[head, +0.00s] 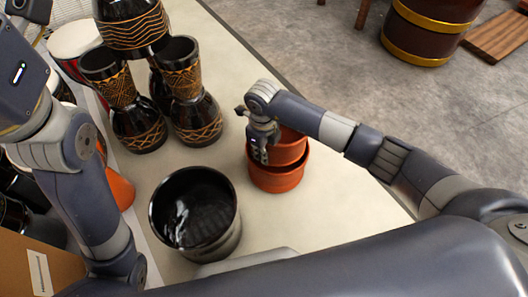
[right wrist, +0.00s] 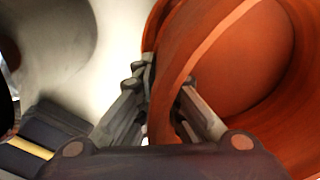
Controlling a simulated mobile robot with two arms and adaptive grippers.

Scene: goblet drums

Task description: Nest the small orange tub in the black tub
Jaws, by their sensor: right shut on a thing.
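The black tub (head: 232,238) stands open, upright and empty-looking on the table in the head view, with a glossy inside. The small orange tub (head: 290,150) is to its upper right, sitting in or just over a second orange tub (head: 277,183); I cannot tell whether they touch. My right gripper (head: 260,153) is at the small tub's left side, shut on its wall. The right wrist view shows the fingers (right wrist: 165,88) on either side of the small tub's wall (right wrist: 196,45). My left arm is at the left, but its gripper is not clearly in view.
Dark goblet drums with gold patterns (head: 137,115) stand behind the black tub, one stacked on top of others. More drums and an orange object (head: 120,188) are at the left. The light table (head: 225,70) is clear at the back right, up to its edge.

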